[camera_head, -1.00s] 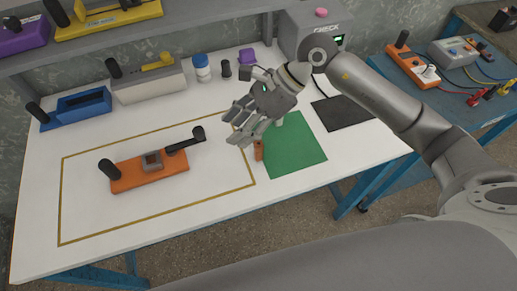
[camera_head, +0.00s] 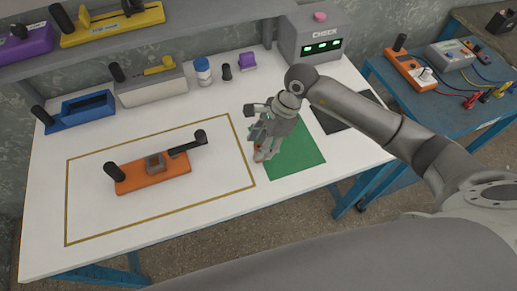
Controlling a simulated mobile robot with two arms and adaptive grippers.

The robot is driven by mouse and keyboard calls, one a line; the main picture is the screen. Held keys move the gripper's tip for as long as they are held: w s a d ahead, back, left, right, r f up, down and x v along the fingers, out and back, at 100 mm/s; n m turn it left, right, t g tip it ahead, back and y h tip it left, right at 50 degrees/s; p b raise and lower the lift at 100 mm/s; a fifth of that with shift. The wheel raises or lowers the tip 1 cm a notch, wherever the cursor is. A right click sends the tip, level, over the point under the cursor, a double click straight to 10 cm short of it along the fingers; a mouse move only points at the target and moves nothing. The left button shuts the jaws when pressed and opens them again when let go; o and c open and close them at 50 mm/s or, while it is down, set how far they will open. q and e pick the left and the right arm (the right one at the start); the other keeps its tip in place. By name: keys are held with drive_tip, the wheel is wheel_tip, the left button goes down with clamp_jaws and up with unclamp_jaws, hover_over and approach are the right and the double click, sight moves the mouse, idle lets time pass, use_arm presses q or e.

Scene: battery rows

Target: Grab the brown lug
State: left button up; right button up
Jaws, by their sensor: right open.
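A small orange-brown piece, likely the brown lug (camera_head: 258,156), shows at the left edge of the green mat (camera_head: 300,153). It is mostly hidden by my right gripper (camera_head: 262,151). That gripper is open and points down over the piece, its fingers at or just above it. I cannot tell whether they touch it. My left gripper is not in view.
An orange fixture (camera_head: 155,180) with a black handle and lever stands inside the yellow outline, left of the gripper. A dark mat (camera_head: 338,118) lies behind right. A grey CHECK box (camera_head: 312,35) stands at the back. The white table (camera_head: 215,200) is clear in front.

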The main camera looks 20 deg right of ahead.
drive_tip(key=shift+x, duration=1.15)
clamp_jaws()
drive_tip(key=shift+r, duration=0.15)
